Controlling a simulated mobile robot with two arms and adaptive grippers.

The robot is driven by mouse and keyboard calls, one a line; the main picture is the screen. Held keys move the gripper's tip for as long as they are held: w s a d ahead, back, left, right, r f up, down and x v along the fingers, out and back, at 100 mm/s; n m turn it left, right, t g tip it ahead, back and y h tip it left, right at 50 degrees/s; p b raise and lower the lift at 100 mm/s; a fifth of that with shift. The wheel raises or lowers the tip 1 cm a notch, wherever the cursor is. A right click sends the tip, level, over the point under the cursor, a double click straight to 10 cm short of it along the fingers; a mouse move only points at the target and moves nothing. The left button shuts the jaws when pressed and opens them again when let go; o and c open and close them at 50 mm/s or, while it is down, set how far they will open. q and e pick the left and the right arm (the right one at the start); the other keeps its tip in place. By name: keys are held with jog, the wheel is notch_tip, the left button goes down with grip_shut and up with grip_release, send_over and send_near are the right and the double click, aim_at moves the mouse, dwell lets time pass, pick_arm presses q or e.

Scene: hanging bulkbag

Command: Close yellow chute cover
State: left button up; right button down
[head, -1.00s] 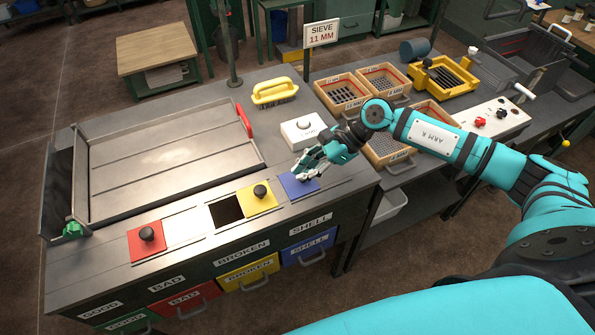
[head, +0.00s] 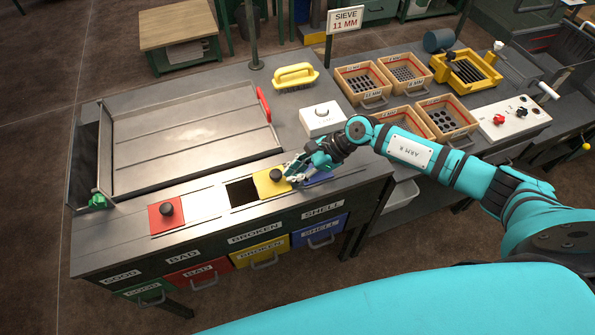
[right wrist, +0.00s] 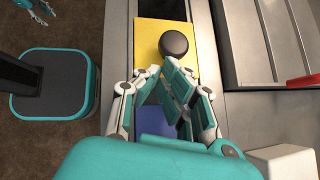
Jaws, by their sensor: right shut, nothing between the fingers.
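The yellow chute cover (head: 268,184) lies flat on the bench, with a black knob (head: 276,175) on it. The dark open chute (head: 242,194) is directly to its left, uncovered. My right gripper (head: 290,172) is shut and empty at the cover's right side, close to the knob. In the right wrist view the closed fingertips (right wrist: 166,72) are near the knob (right wrist: 174,44) and over the near edge of the yellow cover (right wrist: 150,35); contact cannot be told. Part of my left gripper (right wrist: 38,10) shows at the wrist view's top left, its jaws unclear.
A blue cover (head: 335,177) lies right of the yellow one, partly under my right gripper. A red cover (head: 163,218) with a knob is further left. A metal tray (head: 190,145), a yellow brush (head: 295,75) and a white button box (head: 321,118) stand behind.

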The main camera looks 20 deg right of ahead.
aim_at(264, 191)
jog(key=a, duration=0.8)
jog(key=shift+s+a, duration=0.2)
jog(key=shift+a, duration=0.2)
jog(key=shift+d, duration=0.1)
jog(key=shift+r, duration=0.15)
